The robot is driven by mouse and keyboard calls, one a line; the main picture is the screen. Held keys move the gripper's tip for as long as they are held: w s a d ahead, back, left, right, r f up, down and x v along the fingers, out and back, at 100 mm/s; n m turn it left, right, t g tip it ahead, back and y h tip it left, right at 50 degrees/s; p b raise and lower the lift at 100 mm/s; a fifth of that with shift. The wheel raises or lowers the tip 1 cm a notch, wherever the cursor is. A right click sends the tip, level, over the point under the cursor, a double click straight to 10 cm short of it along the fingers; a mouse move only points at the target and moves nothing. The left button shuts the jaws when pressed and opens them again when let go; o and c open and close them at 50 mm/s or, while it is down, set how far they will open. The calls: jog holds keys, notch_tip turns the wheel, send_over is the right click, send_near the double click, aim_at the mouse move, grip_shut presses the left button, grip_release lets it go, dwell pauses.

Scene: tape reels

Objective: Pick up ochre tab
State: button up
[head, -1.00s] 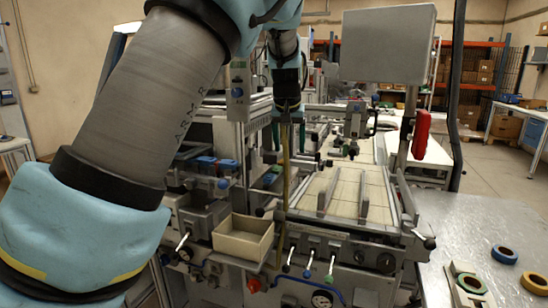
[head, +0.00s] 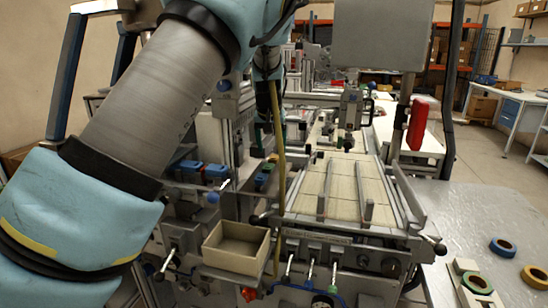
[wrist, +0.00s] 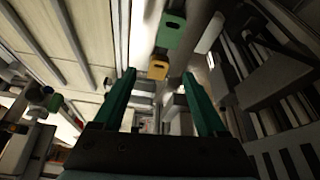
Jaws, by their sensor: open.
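The ochre tab (wrist: 158,67) is a small orange-yellow block with a dark slot, in the wrist view between and beyond my fingertips. A green tab (wrist: 171,31) of similar shape sits just above it in that view. My gripper (wrist: 158,80) is open, its two green fingers apart on either side of the ochre tab in the picture, with nothing held. I cannot tell the distance left to the tab. In the head view my gripper (head: 268,125) is dark and small beside the machine, and I cannot make out the tab there.
A machine bed (head: 345,190) with raised rails lies right of my gripper. An open beige bin (head: 238,247) sits at the machine's front. A long yellowish strip (head: 279,150) hangs near the gripper. Tape reels (head: 503,247) lie on the metal table (head: 470,205) at right.

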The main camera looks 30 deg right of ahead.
aim_at(273, 159)
jog(key=shift+p+x, duration=0.85)
jog(key=shift+x, duration=1.3)
jog(key=shift+r, duration=0.1)
grip_shut()
